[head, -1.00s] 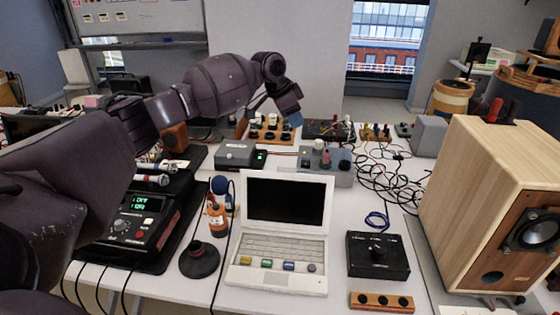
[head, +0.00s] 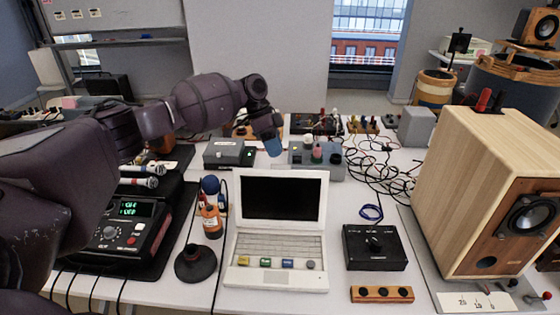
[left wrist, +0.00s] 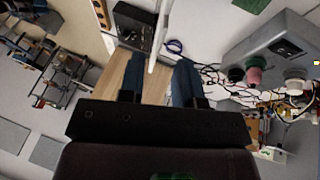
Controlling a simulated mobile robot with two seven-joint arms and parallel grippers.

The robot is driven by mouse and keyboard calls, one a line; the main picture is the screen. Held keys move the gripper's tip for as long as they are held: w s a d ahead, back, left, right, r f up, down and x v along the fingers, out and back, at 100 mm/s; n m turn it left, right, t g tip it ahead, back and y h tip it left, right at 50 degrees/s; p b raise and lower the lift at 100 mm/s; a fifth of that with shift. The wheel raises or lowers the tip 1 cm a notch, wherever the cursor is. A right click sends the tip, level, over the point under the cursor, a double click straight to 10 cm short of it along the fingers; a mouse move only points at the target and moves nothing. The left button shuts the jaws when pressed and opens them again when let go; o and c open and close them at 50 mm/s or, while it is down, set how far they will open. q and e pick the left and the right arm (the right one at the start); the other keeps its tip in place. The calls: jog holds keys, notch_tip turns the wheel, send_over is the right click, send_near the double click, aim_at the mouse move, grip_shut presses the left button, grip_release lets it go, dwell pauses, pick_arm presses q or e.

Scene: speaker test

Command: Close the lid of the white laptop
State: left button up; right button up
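The white laptop (head: 277,246) stands open on the white table, its keyboard facing me. Its lid (head: 324,199) is raised, with a dark screen. My left gripper (head: 273,147) is above and behind the lid's top edge in the head view, with a gap between them. In the left wrist view the two blue fingers of my left gripper (left wrist: 159,62) are spread apart. A thin white edge, which looks like the lid (left wrist: 160,30), shows beyond and between the fingertips. I cannot tell whether it touches them. My right gripper is in neither view.
A black knob box (head: 375,248) and a wooden block with knobs (head: 382,294) are right of the laptop. A grey box (head: 316,160) is behind; a wooden speaker (head: 452,190) stands far right.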

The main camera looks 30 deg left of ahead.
pick_arm(q)
jog(key=shift+x, duration=2.15)
jog(key=shift+a, duration=0.1)
grip_shut()
